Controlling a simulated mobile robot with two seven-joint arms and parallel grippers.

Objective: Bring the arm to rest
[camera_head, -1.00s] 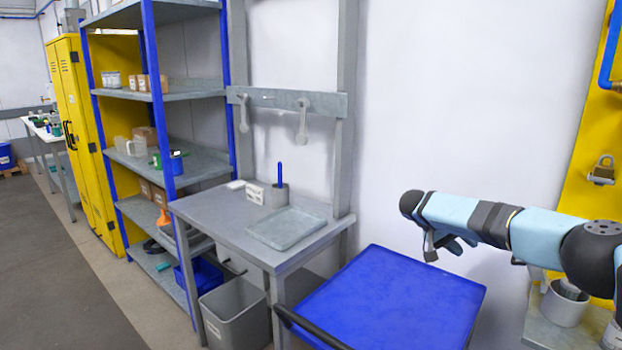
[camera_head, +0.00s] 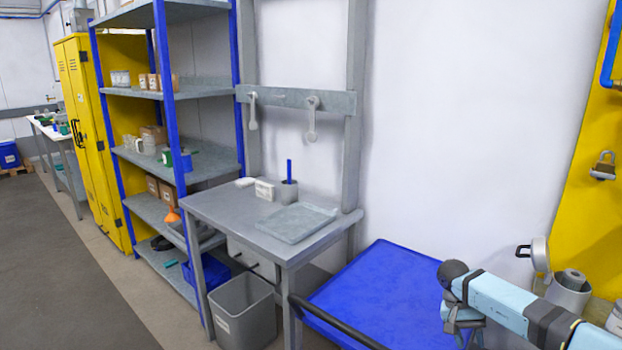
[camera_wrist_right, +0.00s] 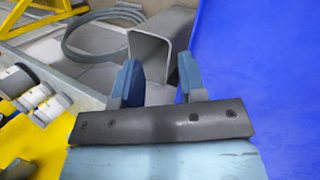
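My right arm (camera_head: 510,305) is light blue and dark grey and comes in from the lower right in the head view. My right gripper (camera_head: 463,326) hangs low at its end, over the right edge of the blue cart top. In the right wrist view the two blue fingers of the gripper (camera_wrist_right: 158,78) stand apart with nothing between them. My left arm and gripper are out of view.
The blue cart top (camera_head: 370,295) is bare beside the arm. A grey workbench (camera_head: 235,213) with a tray (camera_head: 297,223) stands to its left, above a grey bin (camera_head: 243,310). A yellow panel with a padlock (camera_head: 603,166) and a grey cylindrical container (camera_head: 568,295) are at the right.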

